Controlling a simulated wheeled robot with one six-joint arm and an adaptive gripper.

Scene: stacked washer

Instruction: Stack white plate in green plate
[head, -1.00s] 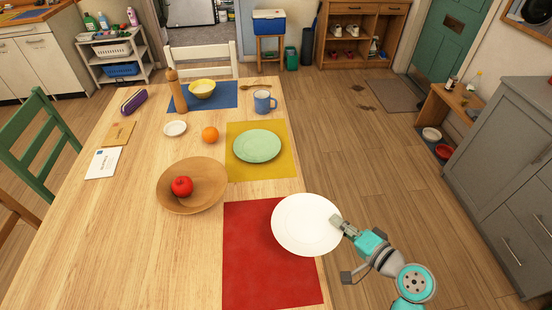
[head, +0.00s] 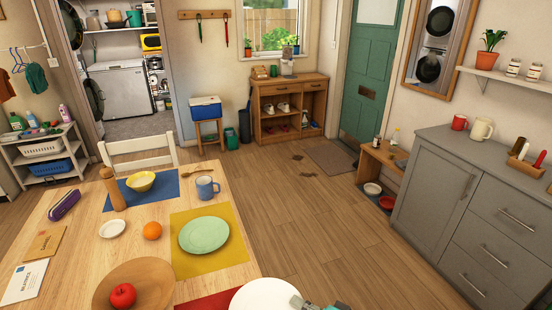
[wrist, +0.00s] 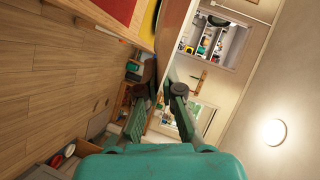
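The white plate (head: 264,296) is at the bottom edge of the head view, partly cut off, over the right side of the red mat. My gripper (head: 297,302) is at its right rim and also mostly cut off. In the wrist view my gripper (wrist: 164,92) is shut on the rim of the plate, which shows nearly edge-on (wrist: 175,40). The green plate (head: 204,234) lies empty on the yellow mat, farther back on the table than the white plate.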

